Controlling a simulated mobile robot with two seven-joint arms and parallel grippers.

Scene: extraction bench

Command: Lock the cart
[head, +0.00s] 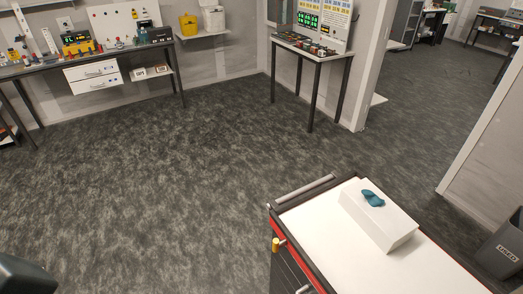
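The cart (315,236) stands at the lower right, with a white top, red and dark edges and a grey bar handle (305,190) along its far left end. A small yellow knob (276,244) sticks out from its left side; I cannot tell whether it is the lock. A white box (378,222) with a blue-teal item (373,198) on it sits on the cart top. The lower part of the cart is cut off. A dark shape at the lower left corner may be part of my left arm. Neither gripper shows.
A long bench (92,61) with instruments and drawers stands along the back left wall. A small table (312,50) with devices is at the back centre. A dark bin (502,250) stands at the right edge. The grey floor (150,170) left of the cart is clear.

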